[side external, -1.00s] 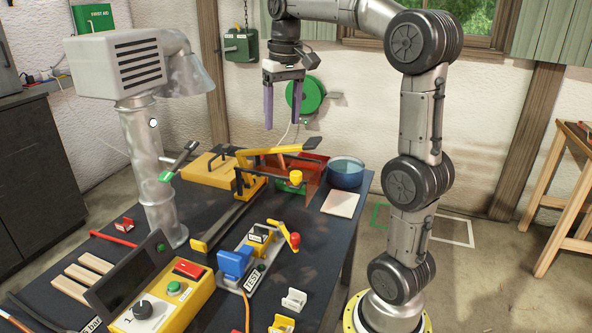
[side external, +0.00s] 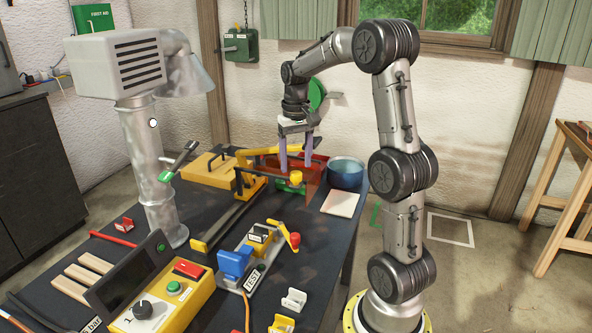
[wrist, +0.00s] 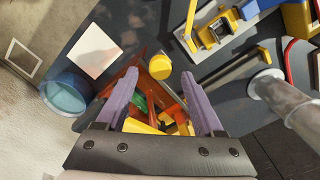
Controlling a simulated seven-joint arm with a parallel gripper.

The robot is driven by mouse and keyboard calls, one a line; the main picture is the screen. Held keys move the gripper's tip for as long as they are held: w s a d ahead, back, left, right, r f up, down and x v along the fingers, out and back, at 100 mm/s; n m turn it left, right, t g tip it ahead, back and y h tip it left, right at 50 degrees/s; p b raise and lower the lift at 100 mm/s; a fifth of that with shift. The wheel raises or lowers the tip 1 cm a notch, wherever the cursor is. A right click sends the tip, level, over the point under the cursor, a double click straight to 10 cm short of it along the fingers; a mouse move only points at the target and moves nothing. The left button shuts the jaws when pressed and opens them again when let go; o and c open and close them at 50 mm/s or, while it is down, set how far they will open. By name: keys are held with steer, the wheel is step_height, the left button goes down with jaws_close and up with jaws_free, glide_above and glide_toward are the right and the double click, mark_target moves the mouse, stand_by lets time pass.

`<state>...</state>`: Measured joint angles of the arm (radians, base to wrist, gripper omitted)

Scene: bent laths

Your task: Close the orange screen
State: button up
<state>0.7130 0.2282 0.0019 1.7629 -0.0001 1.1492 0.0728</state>
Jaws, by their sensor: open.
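The orange screen (side external: 314,180) is a see-through red-orange panel near the far right end of the dark bench, beside a yellow lever machine (side external: 252,175). A yellow knob (side external: 296,177) sits by its near edge. In the wrist view, parts of the orange screen (wrist: 160,67) and the yellow knob (wrist: 161,60) show between and just past the fingers. My gripper (side external: 295,168) is open, with its two purple fingers pointing down at the screen. I cannot tell whether a finger touches it. In the wrist view my gripper (wrist: 160,76) is empty, and its fingers hide part of the screen.
A blue pot (side external: 346,174) and a pale square tile (side external: 340,204) are right of the screen. A yellow case (side external: 208,168) lies to the left. A test fixture (side external: 250,255) and a control box (side external: 165,300) stand nearer.

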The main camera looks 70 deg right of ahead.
mark_target(296, 173)
steer(key=shift+f, duration=1.55)
jaws_close()
steer(key=shift+r, duration=0.1)
